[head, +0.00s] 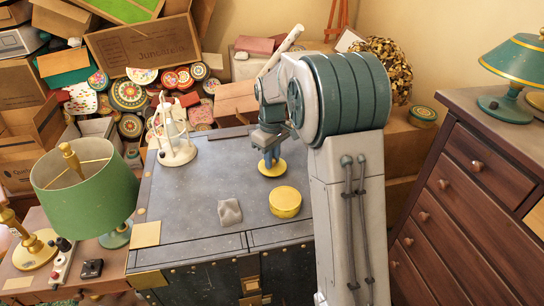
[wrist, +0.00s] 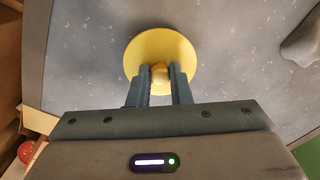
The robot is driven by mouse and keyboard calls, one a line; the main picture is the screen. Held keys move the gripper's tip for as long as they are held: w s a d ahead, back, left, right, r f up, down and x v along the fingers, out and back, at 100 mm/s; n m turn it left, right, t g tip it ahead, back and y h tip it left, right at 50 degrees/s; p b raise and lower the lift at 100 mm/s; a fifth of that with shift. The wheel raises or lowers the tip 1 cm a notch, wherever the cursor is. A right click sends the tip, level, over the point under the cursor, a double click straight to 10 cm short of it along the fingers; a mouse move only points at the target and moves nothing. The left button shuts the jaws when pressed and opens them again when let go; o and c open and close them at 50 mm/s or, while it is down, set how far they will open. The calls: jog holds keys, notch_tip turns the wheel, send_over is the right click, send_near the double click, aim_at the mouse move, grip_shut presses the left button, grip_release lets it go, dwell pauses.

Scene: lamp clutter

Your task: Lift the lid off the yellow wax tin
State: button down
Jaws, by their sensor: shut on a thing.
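My gripper (head: 271,155) points down over the dark trunk top. In the wrist view its two fingers (wrist: 159,80) are shut on a small round knob (wrist: 159,73) at the middle of a round yellow lid (wrist: 138,57). The lid also shows below the fingers in the head view (head: 272,171). I cannot tell whether it touches the trunk or hangs just above it. The yellow wax tin (head: 285,202) stands upright on the trunk, in front of the lid and slightly right, apart from it in the picture. The tin is not visible in the wrist view.
A cream lamp base (head: 176,150) stands on the trunk's back left. A green lamp (head: 84,185) stands on the left table. A wooden drawer chest (head: 465,185) is on the right. Boxes and tins crowd the back.

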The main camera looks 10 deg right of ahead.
jog(key=shift+f+b, duration=0.35)
jog(key=shift+f, duration=0.25)
dwell(0.8)
jog(key=c, duration=1.5)
grip_release()
jog(key=shift+r, duration=0.15)
jog(key=shift+r+p, duration=2.25)
jog(key=shift+r, duration=0.65)
